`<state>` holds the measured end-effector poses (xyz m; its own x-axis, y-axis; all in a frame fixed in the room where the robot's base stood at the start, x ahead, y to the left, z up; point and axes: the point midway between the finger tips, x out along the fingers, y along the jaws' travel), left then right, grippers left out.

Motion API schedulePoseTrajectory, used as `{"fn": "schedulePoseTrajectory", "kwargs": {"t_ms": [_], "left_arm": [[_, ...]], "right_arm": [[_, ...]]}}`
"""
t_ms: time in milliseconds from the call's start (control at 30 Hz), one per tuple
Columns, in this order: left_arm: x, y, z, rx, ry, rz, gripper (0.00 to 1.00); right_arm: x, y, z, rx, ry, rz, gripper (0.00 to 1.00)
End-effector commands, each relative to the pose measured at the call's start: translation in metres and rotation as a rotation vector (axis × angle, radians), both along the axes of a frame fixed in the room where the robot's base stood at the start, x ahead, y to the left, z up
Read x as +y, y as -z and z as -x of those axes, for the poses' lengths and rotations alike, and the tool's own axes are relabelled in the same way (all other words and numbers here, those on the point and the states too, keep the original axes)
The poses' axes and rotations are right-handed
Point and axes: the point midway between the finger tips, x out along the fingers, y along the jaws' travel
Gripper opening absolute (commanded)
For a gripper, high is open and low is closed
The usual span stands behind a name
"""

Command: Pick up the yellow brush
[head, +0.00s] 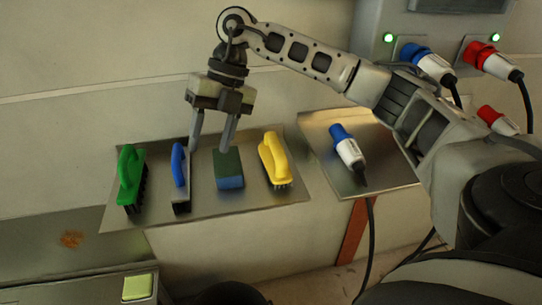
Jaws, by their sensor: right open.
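The yellow brush (273,159) stands on a metal shelf (254,201), bristles down, at the right end of a row of cleaning tools. My right gripper (211,147) hangs above the shelf, pointing down, open and empty. Its fingers are to the left of the yellow brush, roughly between the blue-handled tool (180,177) and the blue and green sponge (228,169). Whether a finger touches the sponge cannot be told. My left gripper is not in view.
A green brush (130,179) stands at the shelf's left end. A second metal shelf (385,180) to the right holds a blue plug (347,149) with a hanging cable. Blue and red plugs (428,64) sit in a wall panel at upper right. A bench with a green button (137,287) is at lower left.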

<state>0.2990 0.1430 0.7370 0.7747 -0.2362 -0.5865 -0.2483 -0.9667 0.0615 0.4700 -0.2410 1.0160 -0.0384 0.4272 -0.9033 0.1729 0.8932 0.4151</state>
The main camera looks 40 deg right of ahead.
Motion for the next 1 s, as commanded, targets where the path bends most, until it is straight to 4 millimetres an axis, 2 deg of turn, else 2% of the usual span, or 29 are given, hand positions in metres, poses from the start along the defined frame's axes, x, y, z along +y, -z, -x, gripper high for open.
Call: {"fn": "schedulePoseTrajectory", "kwargs": {"t_ms": [33,100,200,300,367,500,733,1000], "left_arm": [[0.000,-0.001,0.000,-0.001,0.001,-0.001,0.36],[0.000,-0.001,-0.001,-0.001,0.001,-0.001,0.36],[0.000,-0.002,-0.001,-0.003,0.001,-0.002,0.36],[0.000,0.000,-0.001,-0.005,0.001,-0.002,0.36],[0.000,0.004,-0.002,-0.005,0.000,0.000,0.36],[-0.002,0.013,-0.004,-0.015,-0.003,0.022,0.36],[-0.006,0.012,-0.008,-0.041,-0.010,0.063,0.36],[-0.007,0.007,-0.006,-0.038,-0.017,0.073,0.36]], "right_arm": [[-0.039,-0.021,-0.004,-0.008,0.073,0.125,0.47],[-0.081,-0.042,-0.002,0.003,0.165,0.258,0.47],[-0.121,-0.065,0.006,0.021,0.268,0.380,0.47],[-0.139,-0.073,0.011,0.036,0.323,0.437,0.47],[-0.144,-0.069,0.013,0.041,0.336,0.451,0.47],[-0.144,-0.039,0.014,0.044,0.335,0.453,0.47],[-0.144,0.007,0.014,0.043,0.333,0.451,0.47],[-0.144,0.029,0.013,0.038,0.334,0.450,0.47]]}}
